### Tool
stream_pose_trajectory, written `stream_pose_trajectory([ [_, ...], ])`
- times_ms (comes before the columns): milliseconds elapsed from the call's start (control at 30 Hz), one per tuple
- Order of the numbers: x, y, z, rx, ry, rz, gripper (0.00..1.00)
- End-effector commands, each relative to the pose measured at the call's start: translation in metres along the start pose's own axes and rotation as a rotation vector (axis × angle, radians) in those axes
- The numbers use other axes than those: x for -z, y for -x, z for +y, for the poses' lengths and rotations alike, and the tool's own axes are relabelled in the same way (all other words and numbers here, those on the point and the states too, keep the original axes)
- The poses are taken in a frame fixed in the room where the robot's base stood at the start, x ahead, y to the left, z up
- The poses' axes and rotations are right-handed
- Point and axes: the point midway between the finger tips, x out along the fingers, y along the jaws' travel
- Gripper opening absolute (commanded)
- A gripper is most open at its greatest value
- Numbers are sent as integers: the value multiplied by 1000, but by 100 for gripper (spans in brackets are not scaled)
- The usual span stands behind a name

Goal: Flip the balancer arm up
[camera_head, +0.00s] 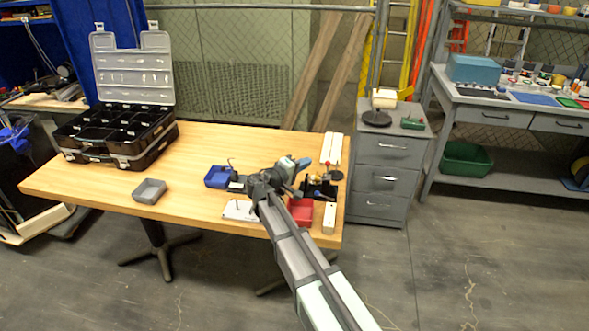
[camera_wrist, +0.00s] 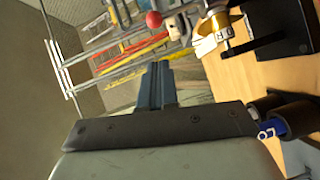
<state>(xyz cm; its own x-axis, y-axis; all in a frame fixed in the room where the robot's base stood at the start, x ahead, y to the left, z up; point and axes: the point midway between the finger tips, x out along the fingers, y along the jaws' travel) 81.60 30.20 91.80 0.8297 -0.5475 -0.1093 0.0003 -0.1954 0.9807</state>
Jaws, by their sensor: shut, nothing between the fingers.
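A small black apparatus (camera_head: 318,188) with gold and blue parts stands at the right end of the wooden table, partly hidden by my arm. In the wrist view, its black stand (camera_wrist: 270,30) and a gold part with a white label (camera_wrist: 222,27) are at the upper right. A red ball (camera_wrist: 153,19) shows at the top, left of the gold part; I cannot tell surely which piece is the balancer arm. My gripper (camera_head: 303,163) is shut and empty beside the apparatus. Its closed fingers also show in the wrist view (camera_wrist: 160,70), apart from the red ball.
A red tray (camera_head: 300,212), a blue bin (camera_head: 217,177) and a white item (camera_head: 240,210) lie close around my arm. A grey bin (camera_head: 149,191) and an open black organizer case (camera_head: 115,135) are farther left. The table between them is largely clear.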

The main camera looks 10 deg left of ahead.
Motion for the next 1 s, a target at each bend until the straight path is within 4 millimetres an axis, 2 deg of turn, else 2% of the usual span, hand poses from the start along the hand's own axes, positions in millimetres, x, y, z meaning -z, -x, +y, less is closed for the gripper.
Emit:
stream_pose_trajectory([
  [33,0,-10,0,-1,0,-3,0],
  [100,-10,-15,0,0,0,-2,0],
  [333,-25,-30,0,0,0,-1,0],
  [1000,-30,-35,2,10,-17,-1,0],
])
